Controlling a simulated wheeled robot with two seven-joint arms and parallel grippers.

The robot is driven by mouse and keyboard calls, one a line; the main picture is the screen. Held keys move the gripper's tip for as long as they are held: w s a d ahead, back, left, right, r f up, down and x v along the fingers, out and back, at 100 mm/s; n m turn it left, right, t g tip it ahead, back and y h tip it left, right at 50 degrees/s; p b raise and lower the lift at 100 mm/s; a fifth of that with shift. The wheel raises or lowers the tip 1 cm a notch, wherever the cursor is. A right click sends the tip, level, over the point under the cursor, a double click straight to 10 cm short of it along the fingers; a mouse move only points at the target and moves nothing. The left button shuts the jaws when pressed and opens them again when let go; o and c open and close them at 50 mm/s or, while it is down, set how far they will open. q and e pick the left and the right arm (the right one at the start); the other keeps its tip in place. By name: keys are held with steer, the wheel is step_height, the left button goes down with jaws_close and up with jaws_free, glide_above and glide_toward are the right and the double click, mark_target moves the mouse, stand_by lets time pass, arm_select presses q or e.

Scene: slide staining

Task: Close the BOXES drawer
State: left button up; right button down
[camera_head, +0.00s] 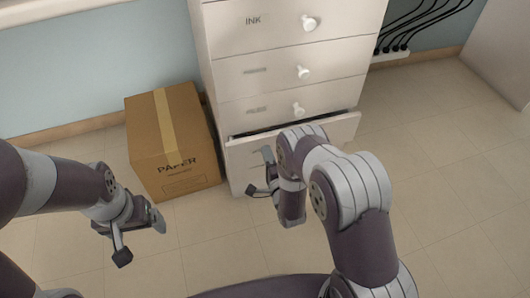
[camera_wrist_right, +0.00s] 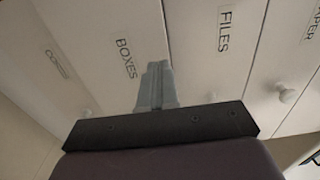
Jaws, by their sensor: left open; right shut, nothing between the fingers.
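The BOXES drawer (camera_head: 240,160) is the low white drawer of the cabinet. A dark gap along its top edge shows that it stands slightly open. Its label and part of its front show in the right wrist view (camera_wrist_right: 108,62). My right gripper (camera_head: 267,156) is shut and empty, right at the drawer front; its fingers also show in the right wrist view (camera_wrist_right: 155,85), beside the BOXES label. I cannot tell whether they touch the front. My right arm hides much of the drawer in the head view. My left gripper (camera_head: 157,220) is open and empty over the floor, left of the cabinet.
Above are the FILES drawer (camera_wrist_right: 220,65), another drawer (camera_head: 270,75) and the INK drawer (camera_head: 270,25), with white knobs; these look closed. A cardboard PAPER box (camera_head: 145,125) stands left of the cabinet. Black cables (camera_head: 410,30) hang at the right. The tiled floor (camera_head: 470,170) at right is clear.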

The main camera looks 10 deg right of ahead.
mark_target(262, 142)
steer(key=shift+w+f+b, duration=0.1)
steer(key=shift+w+b, duration=0.2)
steer(key=shift+w, duration=0.65)
steer(key=shift+w+a, duration=0.1)
steer(key=shift+w, duration=0.15)
steer(key=w+b, duration=0.1)
steer(key=w, duration=0.2)
steer(key=shift+w+a+b, duration=0.15)
steer(key=shift+w+b, duration=0.15)
steer(key=shift+w, duration=0.35)
steer(key=shift+w+r, duration=0.1)
steer(key=shift+r, duration=0.25)
